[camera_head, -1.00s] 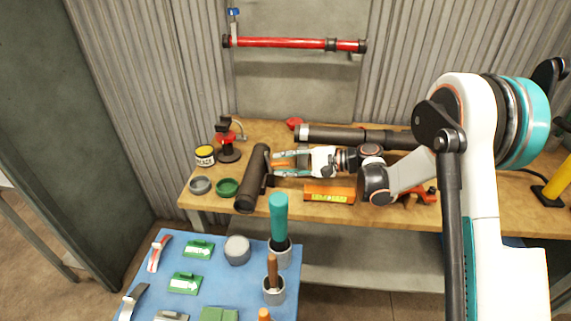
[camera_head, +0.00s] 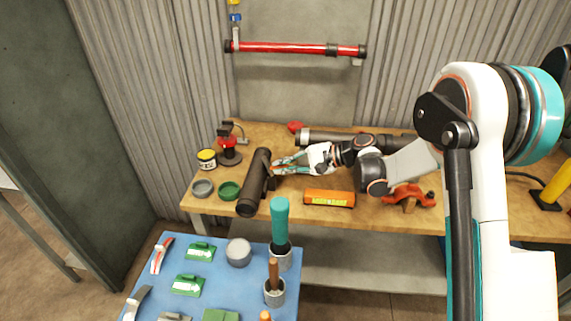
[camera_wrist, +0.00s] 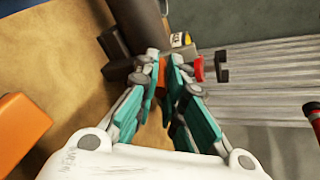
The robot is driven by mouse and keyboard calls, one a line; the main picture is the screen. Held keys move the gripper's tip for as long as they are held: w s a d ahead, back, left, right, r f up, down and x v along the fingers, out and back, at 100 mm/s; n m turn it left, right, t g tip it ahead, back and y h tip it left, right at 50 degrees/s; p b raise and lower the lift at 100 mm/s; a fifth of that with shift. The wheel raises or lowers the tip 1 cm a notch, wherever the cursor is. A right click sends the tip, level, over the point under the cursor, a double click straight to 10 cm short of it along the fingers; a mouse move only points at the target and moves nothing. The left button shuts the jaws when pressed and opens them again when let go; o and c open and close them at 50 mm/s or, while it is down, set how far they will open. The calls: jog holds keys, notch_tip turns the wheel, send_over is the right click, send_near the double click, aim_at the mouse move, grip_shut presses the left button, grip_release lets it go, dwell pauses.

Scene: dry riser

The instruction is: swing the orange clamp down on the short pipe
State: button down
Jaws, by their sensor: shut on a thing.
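The short dark pipe (camera_head: 255,183) lies at the left of the wooden bench in the head view. It also shows at the top of the wrist view (camera_wrist: 115,42). My gripper (camera_head: 277,167) is just right of this pipe, with its fingers pointing left. In the wrist view, my gripper (camera_wrist: 161,62) is shut on a small orange piece (camera_wrist: 160,76), which appears to be the orange clamp. The fingers hide most of it. I cannot tell its angle or whether it touches the pipe.
An orange box (camera_head: 329,198) and an orange-red tool (camera_head: 409,196) lie on the bench. A long dark pipe (camera_head: 318,137) lies behind my gripper. A yellow-lidded can (camera_head: 207,159), green ring (camera_head: 229,190) and red-black fitting (camera_head: 229,150) stand left. A blue table (camera_head: 218,270) is in front.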

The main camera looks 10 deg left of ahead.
aim_at(270, 166)
jog(key=h+p, duration=0.1)
jog(key=a+r+h+p, duration=0.1)
jog(key=h, duration=0.1)
jog(key=shift+a+r+h+p, duration=0.15)
jog(key=shift+r+h+p, duration=0.1)
jog(key=shift+h+p, duration=0.1)
jog(key=shift+a+r+h+p, duration=0.1)
jog(key=shift+a+h+p, duration=0.4)
jog(key=shift+h, duration=0.4)
jog(key=shift+a+r+h+p, duration=0.1)
jog(key=shift+a+h+p, duration=0.15)
jog(key=shift+h+p, duration=0.45)
jog(key=shift+f+h, duration=0.1)
jog(key=shift+h, duration=0.25)
jog(key=c, duration=1.7)
grip_release()
jog(key=shift+w, duration=0.1)
jog(key=shift+o, duration=0.2)
jog(key=v, duration=1.2)
jog(key=shift+s, duration=0.25)
